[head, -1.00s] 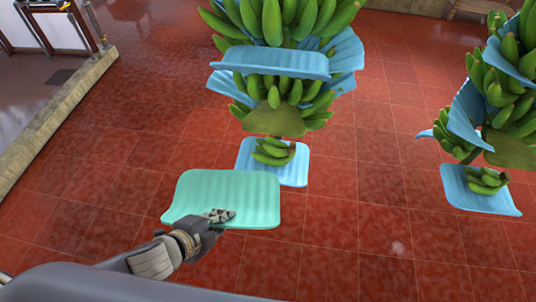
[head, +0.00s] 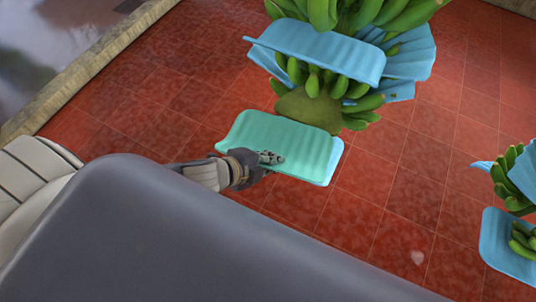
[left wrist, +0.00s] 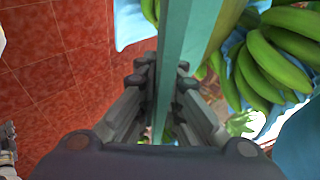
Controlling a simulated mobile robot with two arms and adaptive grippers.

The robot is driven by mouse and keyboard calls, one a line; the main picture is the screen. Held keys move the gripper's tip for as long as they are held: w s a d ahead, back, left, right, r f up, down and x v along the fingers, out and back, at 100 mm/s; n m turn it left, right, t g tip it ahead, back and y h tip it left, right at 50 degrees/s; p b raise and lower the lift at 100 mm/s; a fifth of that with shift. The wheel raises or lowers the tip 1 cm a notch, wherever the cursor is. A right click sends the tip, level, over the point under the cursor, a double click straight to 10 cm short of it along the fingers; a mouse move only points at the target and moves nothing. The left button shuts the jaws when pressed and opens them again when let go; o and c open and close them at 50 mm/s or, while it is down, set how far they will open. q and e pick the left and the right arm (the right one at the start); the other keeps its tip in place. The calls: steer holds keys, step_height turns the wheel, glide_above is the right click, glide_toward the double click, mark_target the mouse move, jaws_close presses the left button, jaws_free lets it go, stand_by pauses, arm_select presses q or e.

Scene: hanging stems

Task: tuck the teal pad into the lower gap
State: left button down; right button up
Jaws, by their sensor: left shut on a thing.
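The teal pad (head: 270,133) is a ribbed, slightly curved sheet. My left gripper (head: 272,158) is shut on its near edge in the head view. The left wrist view shows the pad (left wrist: 190,40) edge-on between the fingers (left wrist: 163,82). The pad is in front of the lower end of the near hanging banana stem (head: 312,110). It covers most of the lowest blue pad (head: 333,165) and hides the small bananas there in the head view. The lower gap is hidden behind it, so I cannot tell whether the pad touches the stem.
Higher blue pads (head: 320,52) sit between the green banana hands of the near stem. Another stem with a low blue pad (head: 505,245) hangs at the right. A stone kerb (head: 90,70) runs along the left. Red tiled floor (head: 385,195) lies open between the stems.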

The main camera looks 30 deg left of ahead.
arm_select(q)
steer(key=shift+w+b, duration=0.3)
steer(key=shift+w, duration=0.8)
steer(key=b, duration=0.2)
glide_toward(296, 123)
steer(key=shift+s+d+f, duration=1.35)
steer(key=shift+d, duration=0.05)
steer(key=shift+w+p, duration=0.6)
steer(key=shift+w, duration=0.55)
steer(key=shift+w+d, duration=0.1)
steer(key=shift+w, duration=1.05)
steer(key=shift+w+f, duration=0.15)
steer(key=shift+w, duration=2.45)
steer(key=shift+f, duration=0.15)
